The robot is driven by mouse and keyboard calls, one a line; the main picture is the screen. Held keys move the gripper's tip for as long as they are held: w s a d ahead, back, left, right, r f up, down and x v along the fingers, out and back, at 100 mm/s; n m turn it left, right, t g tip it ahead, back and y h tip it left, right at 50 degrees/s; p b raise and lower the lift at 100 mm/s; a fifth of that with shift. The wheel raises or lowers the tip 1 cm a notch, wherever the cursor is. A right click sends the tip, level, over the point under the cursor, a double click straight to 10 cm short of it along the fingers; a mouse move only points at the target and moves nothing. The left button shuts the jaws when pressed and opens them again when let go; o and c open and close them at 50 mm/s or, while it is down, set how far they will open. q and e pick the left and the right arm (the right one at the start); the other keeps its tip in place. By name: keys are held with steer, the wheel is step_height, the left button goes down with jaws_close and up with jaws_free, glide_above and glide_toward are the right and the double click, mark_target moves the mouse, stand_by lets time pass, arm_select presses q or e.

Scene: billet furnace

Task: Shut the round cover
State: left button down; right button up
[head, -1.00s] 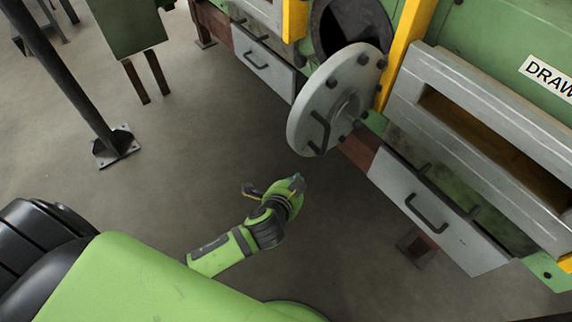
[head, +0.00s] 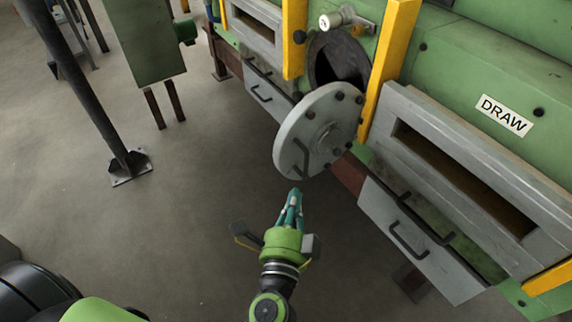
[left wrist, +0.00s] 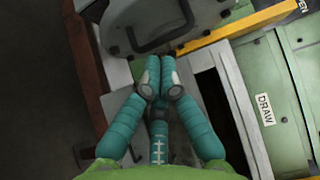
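The round cover (head: 322,122) is a grey disc with dark bolts around its rim. It stands swung open, away from the dark round opening (head: 326,66) in the green furnace. A dark bar handle (head: 304,158) is on its outer face. My left gripper (head: 294,193) has teal fingers and is just below the cover's lower edge, apparently apart from it. In the left wrist view the fingertips (left wrist: 158,78) are together with nothing seen between them. The cover (left wrist: 125,22) and its handle (left wrist: 160,42) are ahead of them there. My right gripper is in neither view.
Yellow posts (head: 389,70) flank the opening. A grey slotted frame marked DRAW (head: 440,165) and a drawer front with handles (head: 400,235) jut out at right. A dark post (head: 85,110) stands at left. The floor (head: 190,220) between is clear.

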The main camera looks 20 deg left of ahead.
mark_target(289, 156)
arm_select(q)
steer(key=w+a+p, duration=0.1)
steer(key=w, duration=0.1)
steer(key=w+a+p, duration=0.1)
steer(key=w, duration=0.1)
steer(key=w+a+p, duration=0.1)
steer(key=w, duration=0.1)
steer(key=shift+w+a, duration=0.35)
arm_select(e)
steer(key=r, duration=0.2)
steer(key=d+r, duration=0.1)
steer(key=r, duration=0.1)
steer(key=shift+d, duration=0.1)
arm_select(q)
steer(key=shift+w+a, duration=0.1)
